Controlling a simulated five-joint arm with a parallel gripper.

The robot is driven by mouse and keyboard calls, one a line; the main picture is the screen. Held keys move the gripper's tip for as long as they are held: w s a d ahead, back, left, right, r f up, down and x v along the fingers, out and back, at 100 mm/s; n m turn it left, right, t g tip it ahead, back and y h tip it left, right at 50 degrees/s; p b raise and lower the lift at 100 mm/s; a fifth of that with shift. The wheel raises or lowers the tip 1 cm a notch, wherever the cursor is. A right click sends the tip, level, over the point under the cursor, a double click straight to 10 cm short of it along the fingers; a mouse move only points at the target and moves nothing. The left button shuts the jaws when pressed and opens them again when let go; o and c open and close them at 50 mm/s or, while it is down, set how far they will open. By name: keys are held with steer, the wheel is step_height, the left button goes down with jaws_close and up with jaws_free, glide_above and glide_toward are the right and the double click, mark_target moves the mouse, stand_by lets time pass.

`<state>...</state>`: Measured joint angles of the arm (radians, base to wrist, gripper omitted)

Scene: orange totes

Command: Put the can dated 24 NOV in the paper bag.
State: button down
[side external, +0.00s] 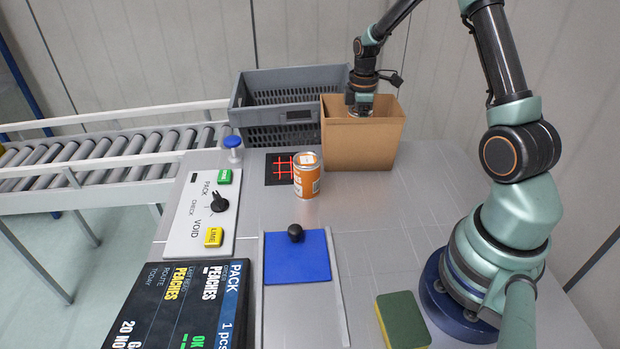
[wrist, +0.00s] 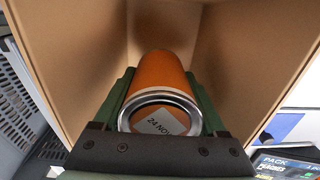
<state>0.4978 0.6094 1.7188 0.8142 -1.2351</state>
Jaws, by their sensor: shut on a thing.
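The paper bag (side external: 362,143) is a brown open-topped box shape standing at the back of the table. My gripper (side external: 360,101) reaches down into its mouth, and the fingers are hidden behind the bag's front wall in the side view. In the wrist view my gripper (wrist: 160,112) is shut on an orange can (wrist: 160,72) with a label on its end reading "24 NOV". The bag's inner walls (wrist: 230,45) surround the can. I cannot tell whether the can touches the bag's bottom. Another orange can (side external: 307,177) stands upright on the table in front of the bag.
A grey crate (side external: 270,92) stands left of the bag. A panel with PACK/VOID switch (side external: 205,215), a blue sliding plate (side external: 297,262), a sponge (side external: 402,318) and a dark display (side external: 180,310) lie nearer. A roller conveyor (side external: 100,158) is at left.

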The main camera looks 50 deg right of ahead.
steer(key=shift+f, duration=2.25)
steer(key=shift+f, duration=0.2)
steer(key=shift+c, duration=1.1)
jaws_free()
step_height(320, 180, up, 12)
steer(key=shift+r, duration=0.2)
